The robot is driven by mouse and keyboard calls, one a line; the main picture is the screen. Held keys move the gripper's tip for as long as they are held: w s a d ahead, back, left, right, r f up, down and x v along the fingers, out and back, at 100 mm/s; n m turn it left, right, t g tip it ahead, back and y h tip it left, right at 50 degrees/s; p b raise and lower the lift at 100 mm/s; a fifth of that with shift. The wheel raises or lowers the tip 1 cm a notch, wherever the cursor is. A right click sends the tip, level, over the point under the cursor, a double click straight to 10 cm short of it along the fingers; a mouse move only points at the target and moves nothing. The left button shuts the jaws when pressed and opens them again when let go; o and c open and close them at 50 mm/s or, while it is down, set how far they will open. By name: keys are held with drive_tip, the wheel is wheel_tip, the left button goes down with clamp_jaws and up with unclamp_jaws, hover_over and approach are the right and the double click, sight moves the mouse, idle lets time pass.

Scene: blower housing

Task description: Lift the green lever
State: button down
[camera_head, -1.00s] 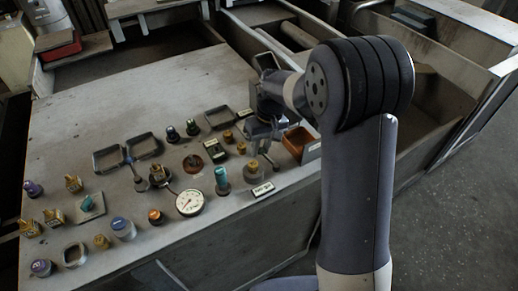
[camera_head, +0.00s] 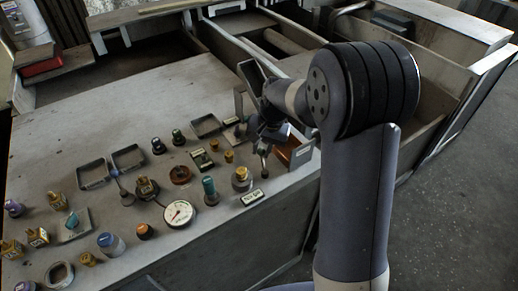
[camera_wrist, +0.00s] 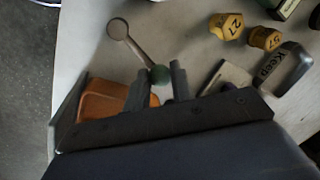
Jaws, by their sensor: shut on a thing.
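The green lever has a green ball knob (camera_wrist: 159,75) on a pale rod (camera_wrist: 134,48) that runs up and left to a round grey end in the wrist view. My gripper (camera_wrist: 160,82) is shut on the green knob, with one dark finger on each side of it. In the head view my gripper (camera_head: 270,135) is over the right part of the panel. There it hides the green knob, and a thin grey rod (camera_head: 263,162) shows just below it.
An orange tray (camera_wrist: 105,103) lies close left of my fingers.

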drive_tip(key=shift+d+m, duration=0.15)
drive_tip(key=shift+m, duration=0.15)
drive_tip(key=c, duration=1.2)
unclamp_jaws()
drive_tip(key=shift+c, duration=0.2)
drive_tip(key=shift+r, duration=0.1)
wheel_tip(320, 180, up, 10)
drive_tip(key=d, duration=0.2)
drive_tip(key=shift+s+r+b, duration=0.25)
drive_tip(key=shift+s+b, duration=0.1)
drive_tip(key=shift+b, duration=0.05)
drive_tip(key=f, duration=0.3)
drive_tip(key=a+f, duration=0.1)
drive_tip(key=f, duration=0.3)
drive_tip(key=a+f, duration=0.1)
drive_tip(key=f, duration=0.2)
drive_tip(key=shift+w+f+p, duration=0.35)
drive_tip(key=shift+p, duration=0.05)
